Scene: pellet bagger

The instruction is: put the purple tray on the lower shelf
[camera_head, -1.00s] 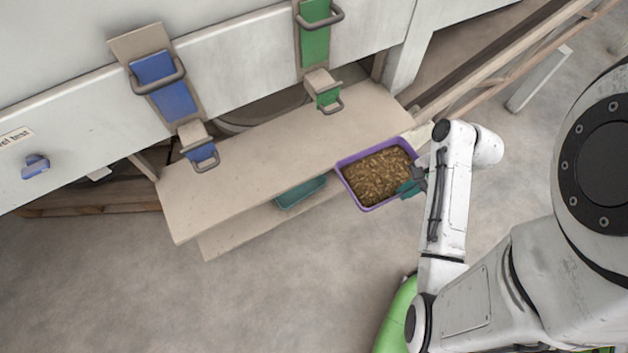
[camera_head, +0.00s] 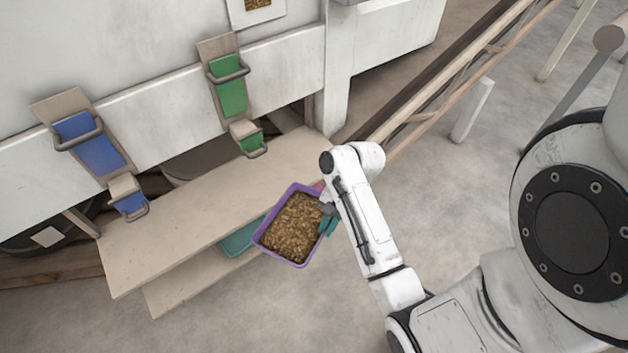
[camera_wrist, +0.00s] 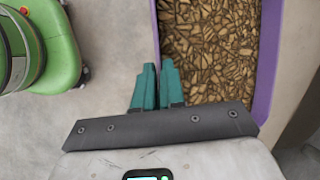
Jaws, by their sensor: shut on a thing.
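The purple tray (camera_head: 258,233), filled with brown pellets, is held in the air at the right end of the shelves. In the wrist view the tray (camera_wrist: 265,75) fills the upper right. My gripper (camera_head: 328,222) is shut on the tray's right-hand wall; its teal fingers (camera_wrist: 157,88) straddle that wall in the wrist view. The lower shelf (camera_head: 165,294) shows as a strip under the upper shelf (camera_head: 200,215), which hides most of it. I cannot tell the tray's exact height against the shelves.
A teal tray (camera_head: 240,240) sits on the lower shelf, partly hidden by the upper shelf and the purple tray. Blue (camera_head: 88,140) and green (camera_head: 230,92) handled gates hang above the upper shelf. A wooden rail (camera_head: 440,85) runs off at upper right. Floor in front is clear.

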